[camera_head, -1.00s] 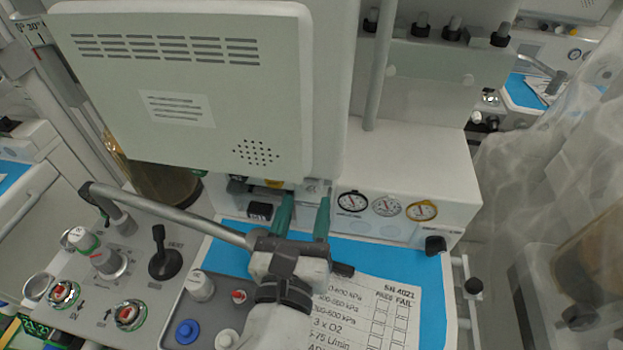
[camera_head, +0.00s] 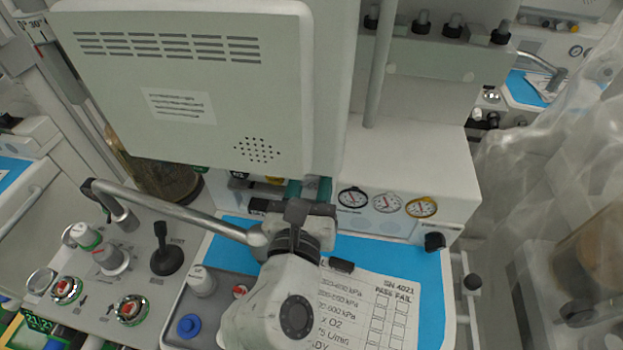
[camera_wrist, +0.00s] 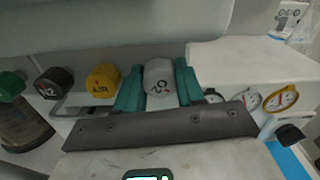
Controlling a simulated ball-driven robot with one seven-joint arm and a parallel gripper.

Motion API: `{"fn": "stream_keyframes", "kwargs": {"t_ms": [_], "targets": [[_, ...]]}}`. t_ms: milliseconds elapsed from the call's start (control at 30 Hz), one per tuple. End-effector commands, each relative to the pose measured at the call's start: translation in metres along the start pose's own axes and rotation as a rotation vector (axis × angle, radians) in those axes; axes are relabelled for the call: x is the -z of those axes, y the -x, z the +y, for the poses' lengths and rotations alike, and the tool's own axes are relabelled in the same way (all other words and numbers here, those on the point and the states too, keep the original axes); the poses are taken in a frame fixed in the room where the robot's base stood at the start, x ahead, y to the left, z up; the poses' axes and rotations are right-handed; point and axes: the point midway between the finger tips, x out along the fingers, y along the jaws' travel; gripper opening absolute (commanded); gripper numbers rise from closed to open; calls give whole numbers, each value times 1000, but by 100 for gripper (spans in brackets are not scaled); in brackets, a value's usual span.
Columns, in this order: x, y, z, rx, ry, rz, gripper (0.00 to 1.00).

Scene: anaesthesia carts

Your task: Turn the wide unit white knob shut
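The white knob (camera_wrist: 158,82), marked O2, sits at the right end of a row of knobs in the wrist view. My gripper (camera_wrist: 160,88) has its two teal fingers on either side of it, one left and one right. The fingers lie very close to the knob's sides; I cannot tell whether they press on it. In the head view my gripper (camera_head: 309,188) reaches in under the large grey panel, and its wrist and the panel hide the white knob there.
Left of the white knob are a yellow AIR knob (camera_wrist: 103,80), a black N2O knob (camera_wrist: 54,82) and a green knob (camera_wrist: 11,86). Round gauges (camera_head: 387,204) are close on the right. The large grey panel (camera_head: 190,90) hangs above. A metal bar (camera_head: 170,209) runs beside my wrist.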

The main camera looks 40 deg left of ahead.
Motion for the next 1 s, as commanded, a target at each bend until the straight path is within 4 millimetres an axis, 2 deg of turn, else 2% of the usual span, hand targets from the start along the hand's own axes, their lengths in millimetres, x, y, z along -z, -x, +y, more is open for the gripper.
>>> {"fn": "stream_keyframes", "kwargs": {"t_ms": [33, 200, 567, 1000], "targets": [[0, 0, 0, 0, 0, 0, 21], [0, 0, 0, -1, 0, 0, 7], [0, 0, -1, 1, -77, 0, 7], [1, 0, -2, 3, -441, -1, 7]]}}
